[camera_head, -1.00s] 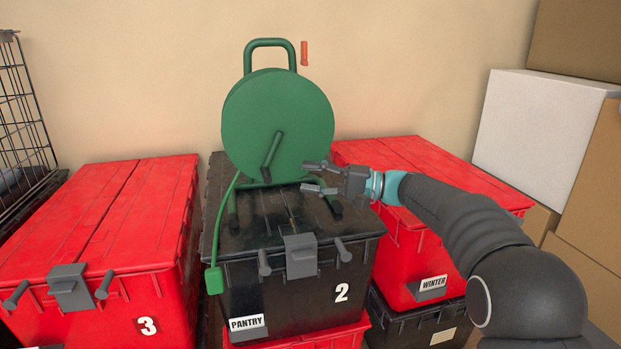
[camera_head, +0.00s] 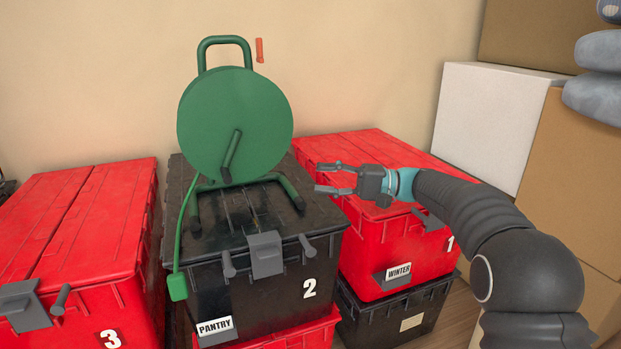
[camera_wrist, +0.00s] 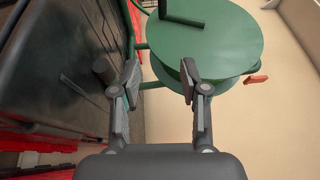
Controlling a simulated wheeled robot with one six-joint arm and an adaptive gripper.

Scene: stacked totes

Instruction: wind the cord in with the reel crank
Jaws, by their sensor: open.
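The green cord reel (camera_head: 215,125) stands upright on its tube frame on the black tote marked 2. Its dark green crank (camera_head: 231,156) sticks out from the front of the disc and slants downward. The green cord (camera_head: 181,225) hangs over the tote's front left edge and ends in a green plug (camera_head: 178,286). My gripper (camera_head: 328,178) is open and empty, to the right of the reel and apart from the crank. In the wrist view the disc (camera_wrist: 208,42) lies beyond my open gripper (camera_wrist: 161,77), with the crank (camera_wrist: 177,14) at the top edge.
The black tote (camera_head: 205,290) has handles and a latch at its front. Red totes stand on the left (camera_head: 95,235) and right (camera_head: 385,255). Cardboard boxes (camera_head: 575,180) and a white box (camera_head: 490,115) fill the right side. An orange-red piece (camera_head: 259,50) shows beside the reel's top handle.

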